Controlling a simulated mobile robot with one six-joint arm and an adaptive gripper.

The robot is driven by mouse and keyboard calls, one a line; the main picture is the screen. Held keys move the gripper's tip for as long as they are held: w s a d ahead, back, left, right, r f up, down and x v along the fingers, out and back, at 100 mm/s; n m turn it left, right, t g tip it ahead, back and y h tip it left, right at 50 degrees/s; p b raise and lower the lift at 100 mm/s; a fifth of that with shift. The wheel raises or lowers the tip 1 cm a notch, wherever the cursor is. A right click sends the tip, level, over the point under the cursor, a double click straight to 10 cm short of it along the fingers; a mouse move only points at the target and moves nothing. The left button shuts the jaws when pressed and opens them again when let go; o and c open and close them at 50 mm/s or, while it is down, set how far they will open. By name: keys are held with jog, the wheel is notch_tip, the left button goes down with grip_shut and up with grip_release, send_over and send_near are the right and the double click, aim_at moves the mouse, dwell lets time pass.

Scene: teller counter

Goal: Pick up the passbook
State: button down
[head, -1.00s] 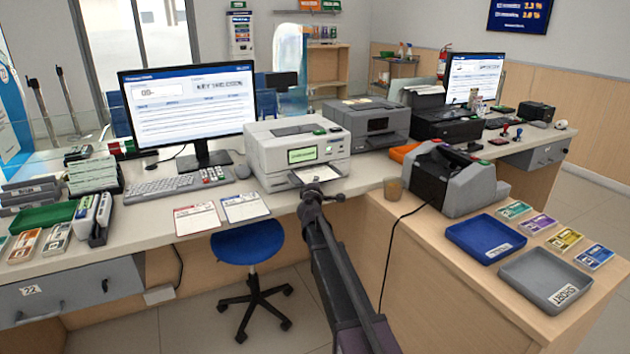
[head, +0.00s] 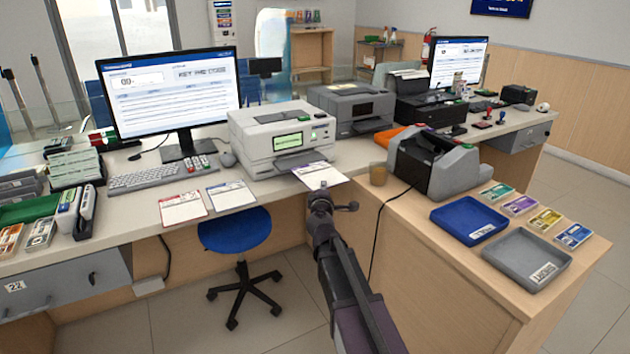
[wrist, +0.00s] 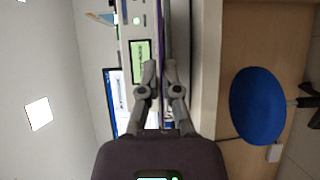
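The passbook (head: 320,174), an open white booklet with a purple band, is at the front slot of the light grey passbook printer (head: 268,124). Its far edge is close to the slot; I cannot tell whether it is fully clear of it. My gripper (head: 323,189) is at its near edge, in front of the counter. In the wrist view the passbook is a thin purple line, seen edge-on (wrist: 161,30), running between the two fingers of my gripper (wrist: 160,75). The fingers are closed on it from both sides, and the printer lies just beyond.
A monitor (head: 168,95), a keyboard (head: 158,174) and two forms lie left of the printer. A blue tray (head: 468,218) and grey tray (head: 528,262) sit on the side counter. A blue stool (head: 234,229) stands below.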

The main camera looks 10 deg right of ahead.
jog(key=shift+s+d, duration=0.25)
jog(key=shift+s, duration=0.45)
jog(key=shift+s+d, duration=0.25)
jog(key=shift+s, duration=0.45)
